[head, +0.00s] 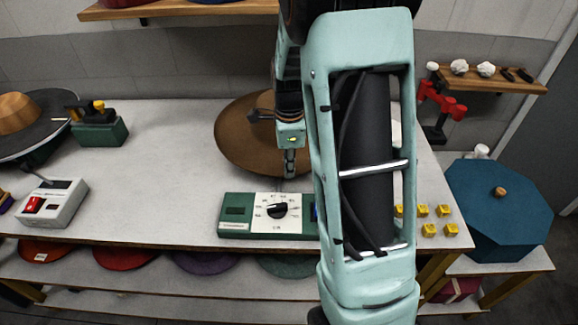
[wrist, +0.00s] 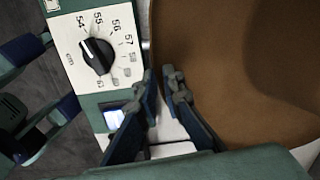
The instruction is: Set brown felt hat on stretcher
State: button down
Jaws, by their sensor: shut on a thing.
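The brown felt hat (head: 236,140) is behind the green stretcher unit in the head view, partly hidden by my arm. It fills the right of the wrist view (wrist: 225,70). My gripper (head: 289,174) is at the hat's near edge, shut on its brim; the fingertips (wrist: 161,72) straddle that edge in the wrist view. The green stretcher unit (head: 236,226) has a white panel with a black dial and size numbers, also seen in the wrist view (wrist: 60,55). Whether the hat rests on anything is hidden.
Several yellow cubes (head: 430,230) lie right of my arm. A blue octagonal box (head: 497,215) stands at far right. A white device with a red switch (head: 50,205) and a green block-shaped tool (head: 99,130) are at left. The tabletop (head: 165,150) between is clear.

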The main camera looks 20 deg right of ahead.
jog(key=shift+f+b, duration=0.65)
jog(key=shift+f, duration=0.3)
jog(key=c, duration=2)
grip_release()
jog(key=shift+r, duration=0.1)
